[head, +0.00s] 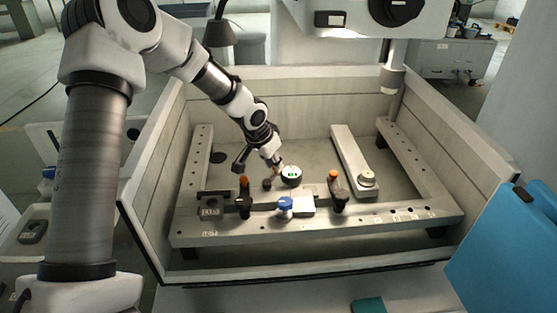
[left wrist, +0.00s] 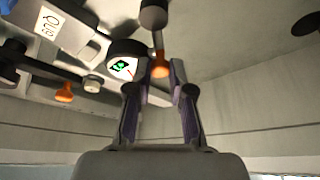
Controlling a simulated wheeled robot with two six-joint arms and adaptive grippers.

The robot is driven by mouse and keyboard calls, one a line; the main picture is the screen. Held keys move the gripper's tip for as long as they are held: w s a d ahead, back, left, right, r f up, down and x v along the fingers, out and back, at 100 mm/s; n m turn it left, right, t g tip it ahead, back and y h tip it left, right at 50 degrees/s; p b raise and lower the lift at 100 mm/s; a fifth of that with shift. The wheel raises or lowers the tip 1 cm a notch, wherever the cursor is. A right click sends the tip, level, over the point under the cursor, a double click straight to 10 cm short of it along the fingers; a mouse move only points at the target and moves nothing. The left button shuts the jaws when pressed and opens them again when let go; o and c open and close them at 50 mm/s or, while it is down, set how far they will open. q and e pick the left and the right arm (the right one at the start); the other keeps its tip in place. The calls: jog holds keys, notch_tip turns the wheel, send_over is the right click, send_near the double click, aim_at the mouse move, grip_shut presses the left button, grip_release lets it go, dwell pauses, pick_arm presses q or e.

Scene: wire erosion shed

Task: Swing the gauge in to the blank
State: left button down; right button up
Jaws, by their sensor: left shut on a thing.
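The gauge (head: 291,175) is a round black dial with a lit green display, near the middle of the bath behind the front rail. It also shows in the left wrist view (left wrist: 124,64), left of my fingers. My left gripper (head: 276,172) is just left of the dial. In the left wrist view its fingers (left wrist: 158,84) are shut on an orange handle (left wrist: 160,66) on a thin rod beside the dial. A pale rectangular block (head: 303,204), which looks like the blank, lies on the front rail in front of the gauge, beside a blue knob (head: 285,205). My right gripper is out of view.
Two dark clamps with orange knobs, left (head: 244,189) and right (head: 336,187), stand on either side of the block. A crossbar (head: 352,158) with a round pale fitting (head: 367,178) lies to the right. High tank walls (head: 147,180) surround the work, and a machine head (head: 365,17) hangs above.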

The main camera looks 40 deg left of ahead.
pick_arm(q)
jog(key=shift+s+f, duration=0.15)
jog(key=shift+f, duration=0.1)
jog(key=c, duration=1.1)
grip_release()
jog(key=shift+d, duration=0.1)
jog(key=shift+o, duration=0.4)
jog(key=shift+w, duration=0.35)
jog(key=v, duration=1.2)
jog(key=shift+w, duration=0.15)
